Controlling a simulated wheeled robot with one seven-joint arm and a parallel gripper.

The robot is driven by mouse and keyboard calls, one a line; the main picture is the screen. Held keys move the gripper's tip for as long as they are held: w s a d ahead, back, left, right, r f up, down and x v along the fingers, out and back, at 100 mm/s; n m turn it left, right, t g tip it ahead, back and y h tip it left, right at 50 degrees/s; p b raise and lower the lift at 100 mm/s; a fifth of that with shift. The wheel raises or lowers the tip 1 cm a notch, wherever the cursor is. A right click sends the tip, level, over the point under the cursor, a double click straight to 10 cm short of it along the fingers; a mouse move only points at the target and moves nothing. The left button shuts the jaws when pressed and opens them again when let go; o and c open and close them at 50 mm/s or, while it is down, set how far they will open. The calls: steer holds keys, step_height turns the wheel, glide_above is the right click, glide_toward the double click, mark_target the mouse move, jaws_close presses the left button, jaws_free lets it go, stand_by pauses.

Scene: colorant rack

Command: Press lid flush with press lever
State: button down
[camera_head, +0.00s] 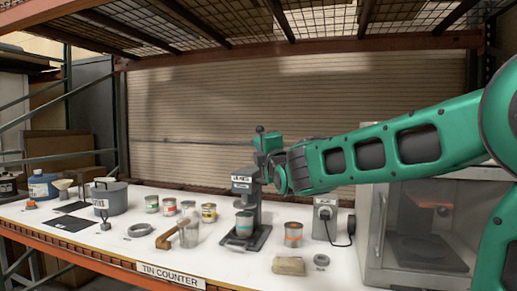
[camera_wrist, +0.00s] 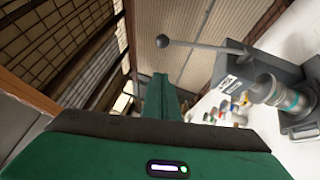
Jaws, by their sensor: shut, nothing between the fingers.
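The grey lever press (camera_head: 259,213) stands on the counter, with its ball-ended lever (camera_head: 260,130) raised. A tin (camera_head: 244,224) stands upright on the press base under the ram. Whether its lid is flush is too small to tell. My gripper (camera_head: 264,143) is beside the top of the press, close to the lever; contact is unclear. In the wrist view, my shut, empty gripper (camera_wrist: 163,95) points ahead, below the lever knob (camera_wrist: 163,41). The lever rod runs right to the press head (camera_wrist: 238,68), and the tin (camera_wrist: 289,100) shows at the right.
An orange-banded tin (camera_head: 293,234), a tan block (camera_head: 289,265) and a socket box (camera_head: 325,218) are right of the press. A glass-fronted cabinet (camera_head: 376,237) stands under my arm.

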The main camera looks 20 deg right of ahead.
steer(key=w+d+r, duration=0.2)
steer(key=w+d, duration=0.1)
steer(key=w, duration=0.5)
steer(key=shift+w+d+r, duration=0.15)
steer(key=shift+w+d, duration=0.2)
